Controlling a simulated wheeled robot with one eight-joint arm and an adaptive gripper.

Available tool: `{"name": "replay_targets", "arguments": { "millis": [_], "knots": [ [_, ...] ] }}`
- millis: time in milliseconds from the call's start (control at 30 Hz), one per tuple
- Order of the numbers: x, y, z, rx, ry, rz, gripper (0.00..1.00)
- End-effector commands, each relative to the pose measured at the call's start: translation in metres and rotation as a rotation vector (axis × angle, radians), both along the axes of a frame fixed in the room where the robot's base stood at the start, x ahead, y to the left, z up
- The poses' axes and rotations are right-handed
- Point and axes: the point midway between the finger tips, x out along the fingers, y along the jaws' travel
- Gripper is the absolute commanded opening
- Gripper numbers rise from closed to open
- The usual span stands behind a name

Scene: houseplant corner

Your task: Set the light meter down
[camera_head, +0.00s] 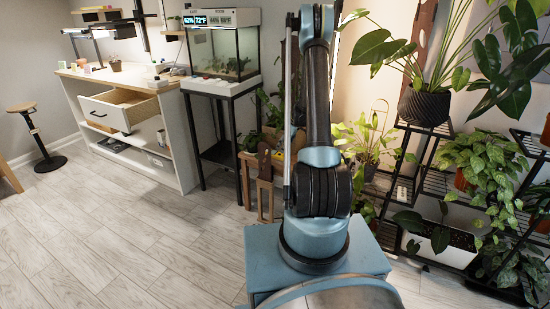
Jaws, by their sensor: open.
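I cannot make out a light meter for certain in the head view. A small pale item (401,192) lies on the black plant stand, too small to identify. My blue and black arm rises through the middle of the view and reaches the top edge. My gripper is out of view, so what is at its jaws is hidden.
A white workbench (172,137) with a pulled-out drawer (121,107) stands at the left. A glass terrarium (222,50) stands on a black frame beside it. Potted plants on black stands (426,127) fill the right. A stool (40,137) stands far left. Left foreground floor is clear.

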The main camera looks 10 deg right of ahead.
Motion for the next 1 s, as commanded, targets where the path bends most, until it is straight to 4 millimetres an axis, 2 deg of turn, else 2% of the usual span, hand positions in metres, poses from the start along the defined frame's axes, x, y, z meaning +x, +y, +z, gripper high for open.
{"name": "replay_targets", "arguments": {
  "millis": [267, 633, 967, 1000],
  "knots": [
    [0.003, 0.004, -0.014, 0.000, 0.000, 0.001, 0.62],
    [0.013, 0.018, -0.054, -0.001, -0.001, 0.000, 0.62],
    [0.014, 0.020, -0.060, -0.001, -0.001, 0.000, 0.62],
    [0.014, 0.020, -0.060, -0.001, -0.001, 0.000, 0.59]
  ]
}}
